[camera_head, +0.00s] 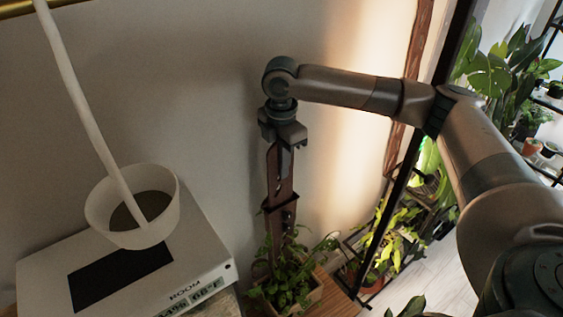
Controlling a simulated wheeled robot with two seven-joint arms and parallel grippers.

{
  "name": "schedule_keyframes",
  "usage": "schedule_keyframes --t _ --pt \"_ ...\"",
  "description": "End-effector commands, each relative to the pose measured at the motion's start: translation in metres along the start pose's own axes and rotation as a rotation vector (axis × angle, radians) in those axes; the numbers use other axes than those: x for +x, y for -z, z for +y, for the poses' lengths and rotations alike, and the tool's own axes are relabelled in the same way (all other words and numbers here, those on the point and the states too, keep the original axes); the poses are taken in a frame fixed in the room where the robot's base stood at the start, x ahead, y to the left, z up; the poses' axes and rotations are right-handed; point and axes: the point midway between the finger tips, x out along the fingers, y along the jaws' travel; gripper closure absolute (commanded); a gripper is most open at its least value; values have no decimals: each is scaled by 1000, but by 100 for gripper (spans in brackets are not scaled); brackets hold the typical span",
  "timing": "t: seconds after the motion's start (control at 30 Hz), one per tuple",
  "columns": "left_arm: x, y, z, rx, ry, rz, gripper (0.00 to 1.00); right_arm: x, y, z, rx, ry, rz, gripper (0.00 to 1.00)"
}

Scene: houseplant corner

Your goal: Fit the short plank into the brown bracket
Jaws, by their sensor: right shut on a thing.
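My right gripper (284,146) points down in front of the wall, left of the picture's middle. It is shut on the upper end of the short plank (275,176), a narrow reddish-brown board hanging upright. Below the gripper, the dark brown bracket (268,208) shows as a thin-rimmed shape at the plank's lower part. I cannot tell whether the plank's end sits inside the bracket or in front of it. A brown strip continues down below the bracket into leaves, which hide its lower end. My left gripper is out of view.
A leafy plant (290,287) in a wooden planter stands directly below the bracket. A white box (205,262) with a dark panel carries a white pot (165,215) at left. A dark-framed plant shelf (385,215) stands at right.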

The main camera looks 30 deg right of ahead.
Motion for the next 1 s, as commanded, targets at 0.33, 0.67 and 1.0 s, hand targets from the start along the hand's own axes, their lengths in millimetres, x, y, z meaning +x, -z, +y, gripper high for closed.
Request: schedule_keyframes --t 0.33,0.67,1.0 --pt "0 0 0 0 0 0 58 2 0 0 0 0 0 100" --pt "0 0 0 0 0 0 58 2 0 0 0 0 0 72" --pt "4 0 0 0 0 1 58 -4 0 0 0 0 0 72"
